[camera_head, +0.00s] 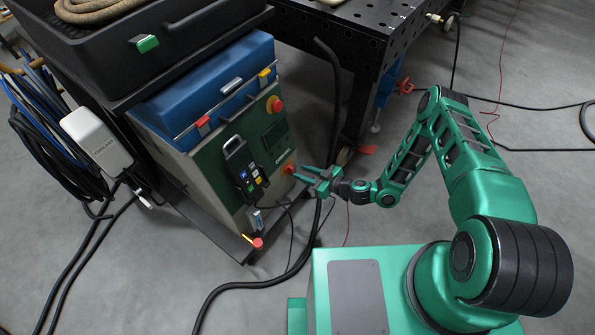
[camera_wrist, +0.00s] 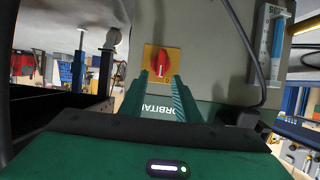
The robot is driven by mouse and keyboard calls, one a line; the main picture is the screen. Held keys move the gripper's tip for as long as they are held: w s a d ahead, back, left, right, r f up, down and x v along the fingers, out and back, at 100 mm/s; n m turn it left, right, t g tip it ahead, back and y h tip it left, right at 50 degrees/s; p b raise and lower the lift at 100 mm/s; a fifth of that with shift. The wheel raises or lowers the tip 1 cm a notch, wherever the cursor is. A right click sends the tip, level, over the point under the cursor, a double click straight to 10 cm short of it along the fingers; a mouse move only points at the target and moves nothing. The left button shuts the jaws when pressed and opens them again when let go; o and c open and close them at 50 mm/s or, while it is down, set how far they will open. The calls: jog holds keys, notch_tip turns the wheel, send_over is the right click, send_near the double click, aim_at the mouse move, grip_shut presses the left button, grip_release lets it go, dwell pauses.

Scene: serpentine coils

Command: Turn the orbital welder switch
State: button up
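The orbital welder (camera_head: 262,150) is a cabinet with a green front panel and blue top. Its red rotary switch (camera_head: 289,168) is at the panel's lower right. In the wrist view the switch (camera_wrist: 160,62) sits on a yellow plate, close to upright in the picture. My gripper (camera_head: 306,175) is just in front of the switch. In the wrist view my gripper (camera_wrist: 162,82) is open, its two green fingers pointing at the switch, which shows just beyond and between the tips. I see no contact. The fingers partly cover the ORBITAL lettering.
A black pendant (camera_head: 243,170) hangs on the welder's front, left of the switch. A red knob (camera_head: 277,105) is higher up. A black hose (camera_head: 322,200) runs on the floor near my gripper. A perforated black table (camera_head: 375,25) stands behind. Floor at right is mostly clear.

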aim_at(293, 169)
jog(key=shift+x, duration=2.05)
